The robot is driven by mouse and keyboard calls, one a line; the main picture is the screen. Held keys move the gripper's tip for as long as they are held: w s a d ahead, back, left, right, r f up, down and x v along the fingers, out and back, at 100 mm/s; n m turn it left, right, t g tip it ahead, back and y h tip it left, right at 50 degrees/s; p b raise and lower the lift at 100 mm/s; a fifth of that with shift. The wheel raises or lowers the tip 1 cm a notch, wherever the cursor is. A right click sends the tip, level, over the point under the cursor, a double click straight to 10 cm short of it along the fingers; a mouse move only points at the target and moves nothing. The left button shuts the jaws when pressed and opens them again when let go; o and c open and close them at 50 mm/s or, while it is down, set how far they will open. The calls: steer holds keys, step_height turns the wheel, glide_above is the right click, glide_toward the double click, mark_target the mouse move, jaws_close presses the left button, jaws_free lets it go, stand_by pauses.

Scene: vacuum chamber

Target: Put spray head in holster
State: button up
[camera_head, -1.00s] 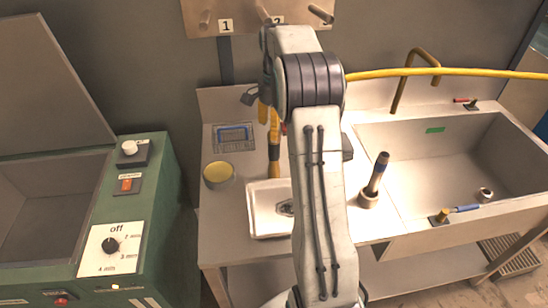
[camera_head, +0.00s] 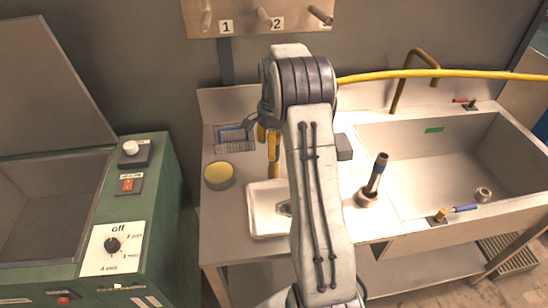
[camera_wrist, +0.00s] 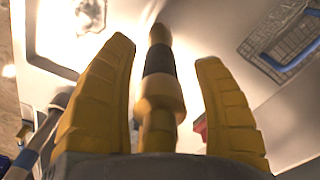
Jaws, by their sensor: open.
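My gripper (camera_wrist: 165,60) has yellow fingers and is open in the wrist view. A brass-coloured piece with a dark band, apparently the spray head (camera_wrist: 158,88), is between the fingers, with gaps visible on both sides. In the head view, my gripper (camera_head: 267,136) is partly hidden behind my arm, and a yellow end of this piece (camera_head: 273,168) shows below it, over the worktop. I cannot make out a holster for certain. A dark rod (camera_head: 377,172) stands tilted in a brown ring base (camera_head: 367,198) right of my arm.
A white tray (camera_head: 260,225), a round yellow-topped tin (camera_head: 219,175) and a blue-edged basket (camera_head: 228,135) are on the worktop. A sink (camera_head: 450,160) is right, with a yellow hose (camera_head: 440,72) above. A green machine (camera_head: 150,210) stands left. Numbered pegs (camera_head: 264,16) are on the wall.

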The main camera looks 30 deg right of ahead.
jaws_close()
stand_by(0.5)
steer(key=shift+r, duration=0.1)
